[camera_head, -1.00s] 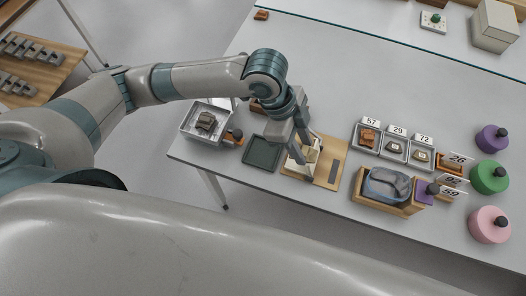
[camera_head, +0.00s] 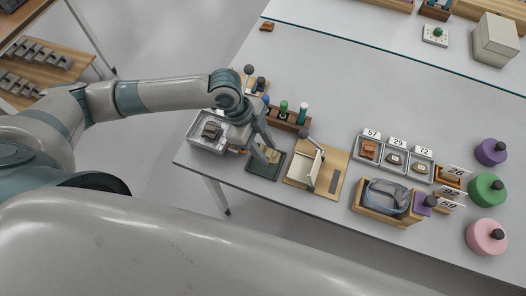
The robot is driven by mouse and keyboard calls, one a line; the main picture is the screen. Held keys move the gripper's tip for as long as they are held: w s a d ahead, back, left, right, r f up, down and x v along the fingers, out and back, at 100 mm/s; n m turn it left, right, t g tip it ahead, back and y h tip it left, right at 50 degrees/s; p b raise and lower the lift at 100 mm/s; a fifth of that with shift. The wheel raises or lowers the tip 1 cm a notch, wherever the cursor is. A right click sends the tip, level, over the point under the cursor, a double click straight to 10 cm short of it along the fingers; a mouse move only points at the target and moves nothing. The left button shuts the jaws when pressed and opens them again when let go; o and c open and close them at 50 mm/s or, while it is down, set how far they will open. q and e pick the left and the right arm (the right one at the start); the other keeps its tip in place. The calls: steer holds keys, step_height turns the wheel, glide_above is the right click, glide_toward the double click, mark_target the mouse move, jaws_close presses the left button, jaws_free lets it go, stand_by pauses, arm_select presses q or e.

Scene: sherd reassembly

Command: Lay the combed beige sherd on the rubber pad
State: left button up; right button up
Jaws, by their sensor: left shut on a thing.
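The rubber pad (camera_head: 257,174) is a dark green square near the table's front edge. My left gripper (camera_head: 267,158) is over it, pointing down. It is shut on the combed beige sherd (camera_head: 272,154), a small pale piece partly hidden by the fingers. I cannot tell whether the sherd touches the pad or hangs just above it. The combing is too small to make out. My right gripper is not in view.
A wooden board with a pale upright fixture (camera_head: 303,163) stands just right of the pad. A grey tray with a dark sherd (camera_head: 207,143) is at its left. A rack of bottles (camera_head: 289,118) stands behind. Numbered trays (camera_head: 394,170) and a wooden bin (camera_head: 381,208) are farther right.

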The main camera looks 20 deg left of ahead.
arm_select(q)
steer(key=shift+a+f, duration=0.2)
steer(key=shift+a, duration=0.15)
steer(key=shift+w, duration=0.1)
steer(key=shift+f+p, duration=0.6)
steer(key=shift+f, duration=1.4)
steer(key=shift+f, duration=0.15)
steer(key=o, duration=0.8)
